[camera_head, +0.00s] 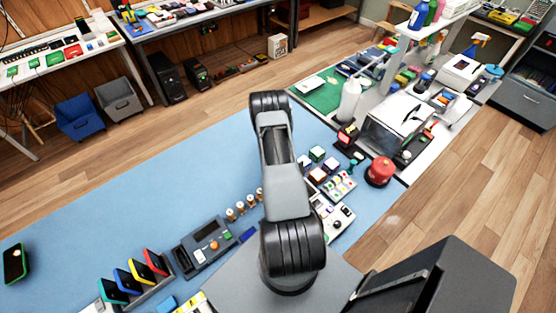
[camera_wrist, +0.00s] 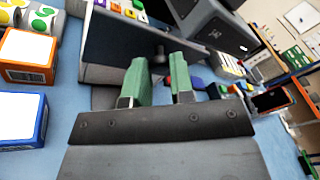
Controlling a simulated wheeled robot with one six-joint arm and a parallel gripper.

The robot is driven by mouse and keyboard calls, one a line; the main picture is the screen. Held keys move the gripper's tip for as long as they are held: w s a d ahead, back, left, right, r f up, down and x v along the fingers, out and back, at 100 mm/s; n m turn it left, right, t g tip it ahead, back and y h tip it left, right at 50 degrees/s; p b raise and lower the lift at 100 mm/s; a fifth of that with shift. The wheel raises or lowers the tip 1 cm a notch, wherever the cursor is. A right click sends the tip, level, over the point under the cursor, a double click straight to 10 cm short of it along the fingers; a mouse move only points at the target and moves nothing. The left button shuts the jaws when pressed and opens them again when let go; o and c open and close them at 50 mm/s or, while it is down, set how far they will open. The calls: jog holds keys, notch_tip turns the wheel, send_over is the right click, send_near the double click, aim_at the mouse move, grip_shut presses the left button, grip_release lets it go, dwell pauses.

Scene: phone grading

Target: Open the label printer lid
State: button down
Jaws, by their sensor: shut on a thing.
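A dark flat panel with a pale grey edge, which looks like the label printer lid (camera_wrist: 120,42), stands tilted in the upper left of the wrist view. A small dark knob (camera_wrist: 159,52) shows at its right side. My gripper (camera_wrist: 163,68) has green fingers at this knob, with a narrow gap between them, and appears shut on the lid there. The fingers hide part of the contact. In the head view my arm covers the gripper, and I cannot make out the label printer there.
An orange box (camera_wrist: 27,55) and a blue box (camera_wrist: 22,121) stand left of my gripper. A grey keypad device (camera_head: 207,244) and a rack of coloured phones (camera_head: 135,275) are on the blue mat (camera_head: 130,195).

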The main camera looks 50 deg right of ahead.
jog(key=shift+f, duration=0.1)
dwell(0.3)
jog(key=c, duration=1)
grip_release()
jog(key=s+a+r, duration=0.1)
jog(key=r, duration=0.2)
jog(key=s+a+r+p, duration=0.1)
jog(key=r, duration=0.2)
jog(key=s+a+r+p, duration=0.1)
jog(key=r, duration=0.2)
jog(key=shift+s, duration=0.25)
jog(key=s+a+r, duration=0.1)
jog(key=s+a, duration=0.1)
jog(key=s+a+r, duration=0.1)
jog(key=s+a, duration=0.1)
jog(key=s, duration=0.1)
jog(key=s+a+r, duration=0.2)
jog(key=shift+s, duration=0.15)
